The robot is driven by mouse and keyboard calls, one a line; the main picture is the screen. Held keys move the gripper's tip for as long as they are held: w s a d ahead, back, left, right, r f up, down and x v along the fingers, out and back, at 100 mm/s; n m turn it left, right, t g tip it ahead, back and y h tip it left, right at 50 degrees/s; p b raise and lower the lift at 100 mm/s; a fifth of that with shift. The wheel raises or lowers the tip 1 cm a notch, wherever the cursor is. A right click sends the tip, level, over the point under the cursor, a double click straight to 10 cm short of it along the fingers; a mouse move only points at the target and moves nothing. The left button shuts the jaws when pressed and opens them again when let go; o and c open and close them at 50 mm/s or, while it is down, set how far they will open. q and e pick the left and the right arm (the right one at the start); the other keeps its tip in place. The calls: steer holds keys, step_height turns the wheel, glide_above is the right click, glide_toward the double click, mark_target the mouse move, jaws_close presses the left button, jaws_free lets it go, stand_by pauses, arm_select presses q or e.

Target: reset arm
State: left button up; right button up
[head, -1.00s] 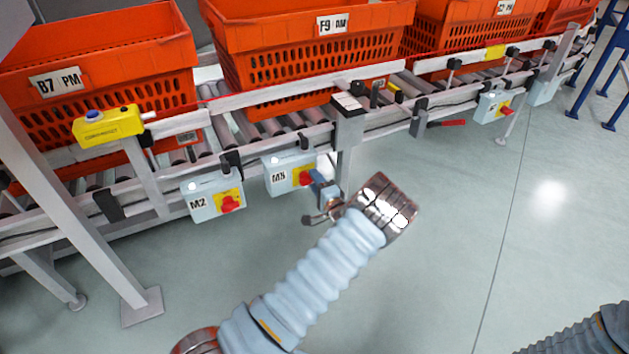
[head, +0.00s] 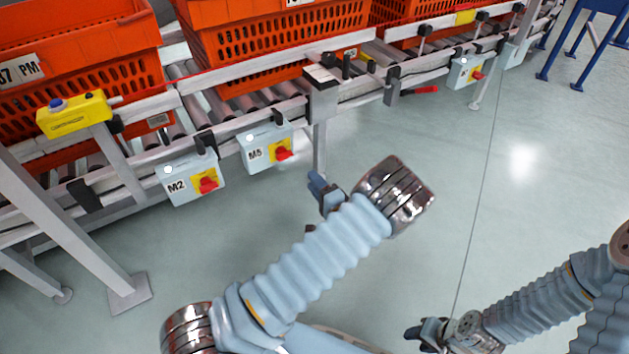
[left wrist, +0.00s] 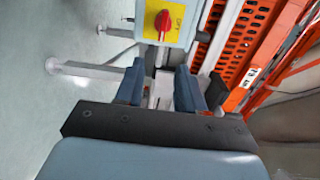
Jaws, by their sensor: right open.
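My left arm comes in from the lower left in the head view and bends at a shiny metal joint. My left gripper (head: 318,186) hangs below the conveyor's front edge, just right of the M5 control box (head: 265,147), and holds nothing that I can see. In the left wrist view its two dark blue fingers (left wrist: 160,85) stand apart with an empty gap. My right gripper (head: 425,333) is at the bottom of the head view, above bare floor. It is open, and no object shows in it.
The roller conveyor (head: 345,90) carries orange totes (head: 275,45). The M2 box (head: 192,178) and a yellow box (head: 75,114) are mounted along its front. A grey post (head: 85,250) stands at left. Blue legs (head: 557,45) stand far right. The floor between is clear.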

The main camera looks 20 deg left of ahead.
arm_select(q)
steer(key=s+d+f+n+g+h+p, duration=0.3)
steer(key=s+f+n+g+h+p, duration=0.15)
steer(key=s+f+h, duration=0.55)
steer(key=s+d+r+n+g+h+p, duration=0.1)
steer(key=s+d+n+g+h, duration=0.1)
steer(key=s+d+h, duration=0.2)
steer(key=s+d+r+n+g+h+p, duration=0.2)
steer(key=s+d+h, duration=0.3)
steer(key=s, duration=0.5)
steer(key=shift+s+d+r+g, duration=0.3)
steer(key=shift+s+d+g, duration=0.1)
steer(key=shift+d, duration=0.7)
